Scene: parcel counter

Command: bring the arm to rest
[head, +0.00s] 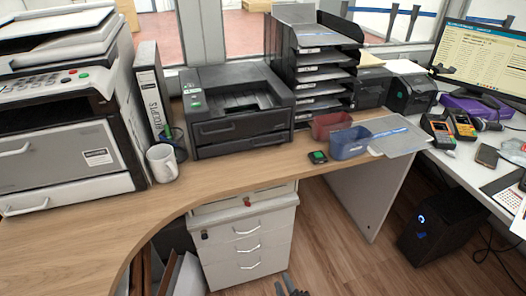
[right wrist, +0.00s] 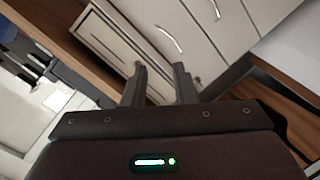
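My right gripper (head: 291,288) shows at the bottom edge of the head view, low in front of the drawer cabinet and below the counter top. In the right wrist view its two fingers (right wrist: 160,84) stand apart with nothing between them. The cabinet (right wrist: 205,32) with its handles lies beyond the fingertips, apart from them. My left gripper is in neither view.
The wooden counter (head: 80,240) curves above the white drawer cabinet (head: 246,255). Open floor lies right of the cabinet.

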